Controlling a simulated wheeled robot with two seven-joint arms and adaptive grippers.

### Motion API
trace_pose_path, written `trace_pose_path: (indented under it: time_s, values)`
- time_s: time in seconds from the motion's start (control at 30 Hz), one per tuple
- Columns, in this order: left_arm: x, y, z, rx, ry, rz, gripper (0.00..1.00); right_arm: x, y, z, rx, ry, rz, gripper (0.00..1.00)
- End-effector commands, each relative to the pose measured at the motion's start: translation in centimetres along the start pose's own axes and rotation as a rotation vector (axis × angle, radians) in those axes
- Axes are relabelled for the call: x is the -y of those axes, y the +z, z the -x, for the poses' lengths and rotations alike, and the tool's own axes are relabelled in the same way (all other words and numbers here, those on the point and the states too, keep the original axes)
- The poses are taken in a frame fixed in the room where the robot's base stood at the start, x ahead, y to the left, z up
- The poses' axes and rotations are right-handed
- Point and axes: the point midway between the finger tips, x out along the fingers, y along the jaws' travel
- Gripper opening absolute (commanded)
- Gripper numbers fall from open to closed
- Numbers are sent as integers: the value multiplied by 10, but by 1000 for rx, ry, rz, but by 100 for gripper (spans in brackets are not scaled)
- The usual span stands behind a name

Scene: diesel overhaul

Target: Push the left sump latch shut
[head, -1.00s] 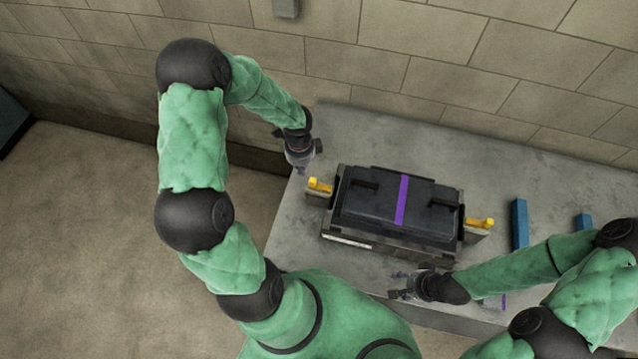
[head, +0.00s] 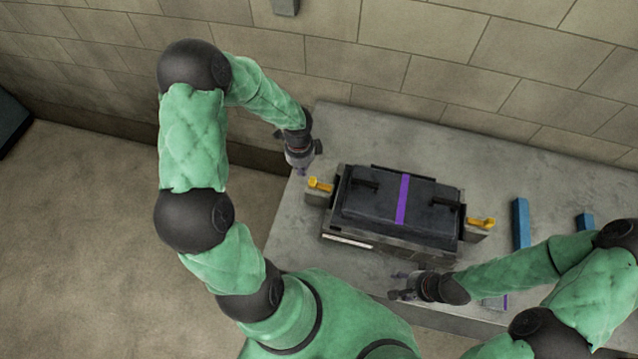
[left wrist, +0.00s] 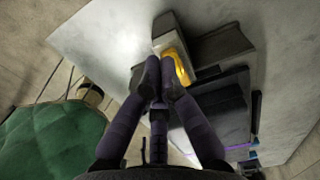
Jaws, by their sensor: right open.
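The sump unit (head: 345,228) is a dark box on the grey bench, with a black lid (head: 375,205) crossed by a purple stripe. The left sump latch (head: 320,184) is a yellow lever on a grey block at the box's left end. It also shows in the left wrist view (left wrist: 180,64), just beyond my fingertips. My left gripper (head: 302,171) points down, above and behind the latch. Its fingers (left wrist: 158,70) are close together and hold nothing; contact with the latch cannot be told. My right gripper (head: 397,285) is open and empty in front of the box.
A second yellow latch (head: 481,222) is at the box's right end. Two blue blocks, one tall (head: 520,222) and one shorter (head: 585,221), stand to the right on the bench (head: 420,140). A stone wall (head: 430,40) runs behind the bench.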

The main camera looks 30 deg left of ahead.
Motion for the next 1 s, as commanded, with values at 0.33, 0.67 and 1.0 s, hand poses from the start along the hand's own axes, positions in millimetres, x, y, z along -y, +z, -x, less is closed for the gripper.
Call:
trace_pose_path:
  time_s: [0.33, 0.67, 1.0]
  values:
    - [0, 0, -10, 0, 0, 0, 0, -3, 0, -8, 0, 0, 0, 50]
    - [0, 0, -18, 0, 0, 0, 0, -5, 0, -14, 0, 0, 0, 50]
    - [0, 0, -27, 0, 0, 0, 0, -7, -1, -21, 0, 0, 0, 50]
